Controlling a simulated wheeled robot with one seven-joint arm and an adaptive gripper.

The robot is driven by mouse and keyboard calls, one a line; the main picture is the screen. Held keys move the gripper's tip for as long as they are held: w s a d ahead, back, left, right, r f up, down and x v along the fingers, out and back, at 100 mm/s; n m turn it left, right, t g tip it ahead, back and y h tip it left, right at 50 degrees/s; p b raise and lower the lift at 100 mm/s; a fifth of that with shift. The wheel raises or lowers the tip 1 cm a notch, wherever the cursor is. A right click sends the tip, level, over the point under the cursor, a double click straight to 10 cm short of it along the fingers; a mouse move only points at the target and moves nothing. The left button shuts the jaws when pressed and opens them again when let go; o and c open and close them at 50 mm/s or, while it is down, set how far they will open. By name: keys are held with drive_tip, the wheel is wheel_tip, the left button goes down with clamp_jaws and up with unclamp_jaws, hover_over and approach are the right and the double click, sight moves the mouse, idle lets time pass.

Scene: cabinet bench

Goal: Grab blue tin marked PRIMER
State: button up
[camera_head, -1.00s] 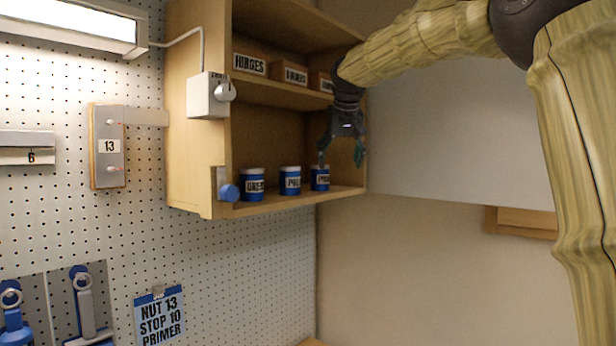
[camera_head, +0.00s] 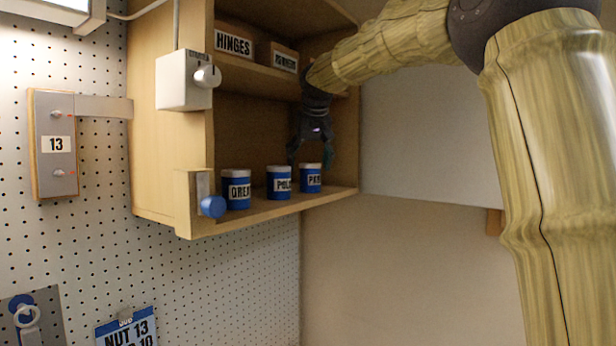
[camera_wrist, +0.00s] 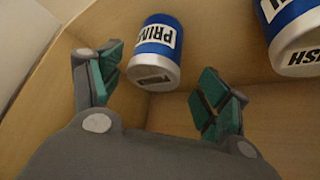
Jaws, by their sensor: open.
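The blue tin marked PRIMER (camera_head: 310,179) stands at the right end of the row on the cabinet's lower shelf; only the start of its label reads in the head view. In the wrist view the PRIMER tin (camera_wrist: 156,52) lies beyond and between my fingertips, with its label reading "PRIM". My gripper (camera_head: 309,152) is open and empty, pointing down just above this tin. Its teal finger pads (camera_wrist: 162,82) are spread, with the tin not enclosed.
Two other blue tins, GREASE (camera_head: 237,190) and POLISH (camera_head: 279,184), stand to the left. Another tin (camera_wrist: 298,40) is close on the right in the wrist view. A shelf with boxes like HINGES (camera_head: 234,42) is above, and a white panel (camera_head: 430,140) is at right.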

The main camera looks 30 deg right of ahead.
drive_tip(key=shift+w+d+f+p, duration=0.15)
drive_tip(key=shift+d+p, duration=0.15)
drive_tip(key=shift+s+d+f, duration=0.25)
drive_tip(key=shift+f, duration=0.2)
drive_tip(key=shift+w+a+f, duration=0.1)
drive_tip(key=shift+w+f, duration=0.35)
drive_tip(key=shift+w, duration=0.1)
drive_tip(key=shift+s+r, duration=0.2)
drive_tip(key=shift+s, duration=0.15)
drive_tip(key=c, duration=0.8)
drive_tip(key=shift+w, duration=0.1)
drive_tip(key=c, duration=0.4)
